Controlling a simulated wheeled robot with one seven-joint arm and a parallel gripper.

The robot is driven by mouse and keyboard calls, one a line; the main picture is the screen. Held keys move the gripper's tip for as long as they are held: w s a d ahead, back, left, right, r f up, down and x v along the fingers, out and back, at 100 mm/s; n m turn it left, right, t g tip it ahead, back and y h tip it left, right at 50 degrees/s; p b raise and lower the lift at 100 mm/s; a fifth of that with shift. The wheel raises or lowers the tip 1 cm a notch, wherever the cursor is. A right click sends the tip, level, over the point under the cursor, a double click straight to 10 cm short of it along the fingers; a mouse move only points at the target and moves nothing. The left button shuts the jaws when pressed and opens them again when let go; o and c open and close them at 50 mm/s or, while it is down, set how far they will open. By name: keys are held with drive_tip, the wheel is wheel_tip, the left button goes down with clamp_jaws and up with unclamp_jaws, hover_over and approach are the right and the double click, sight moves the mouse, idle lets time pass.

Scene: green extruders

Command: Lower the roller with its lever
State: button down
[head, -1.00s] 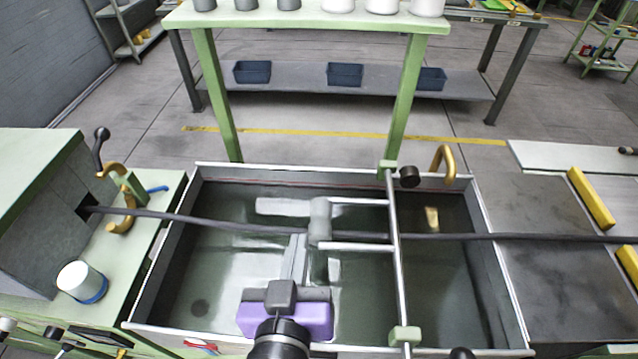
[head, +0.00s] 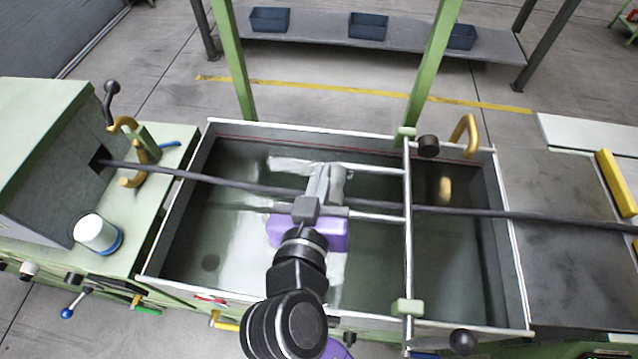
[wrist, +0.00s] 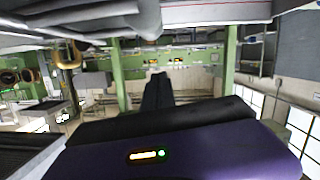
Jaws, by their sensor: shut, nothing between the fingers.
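The grey roller (head: 337,184) is over the water trough, at the left end of two silver bars that reach from a cross rail (head: 407,235). The dark extruded strand (head: 240,187) runs past it; I cannot tell whether they touch. A black knob (head: 428,146) is at the rail's far end, and another black knob (head: 462,341) is at the near side; I cannot tell which belongs to the roller's lever. My gripper (head: 319,172), with a purple body, is shut and empty, its fingers close beside the roller's left side.
The trough (head: 170,225) has raised metal walls around my gripper. A green machine with an orange clamp (head: 135,178) and a white cup (head: 97,233) is at left. A dark plate with a yellow block (head: 616,182) is at right.

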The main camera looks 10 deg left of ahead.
drive_tip(key=p+x, duration=0.1)
drive_tip(key=x, duration=0.4)
drive_tip(key=shift+w+d+r, duration=0.1)
drive_tip(key=shift+w, duration=0.05)
wheel_tip(320, 180, down, 3)
drive_tip(key=shift+d+f+p, duration=0.2)
drive_tip(key=shift+p, duration=0.1)
drive_tip(key=shift+f, duration=0.45)
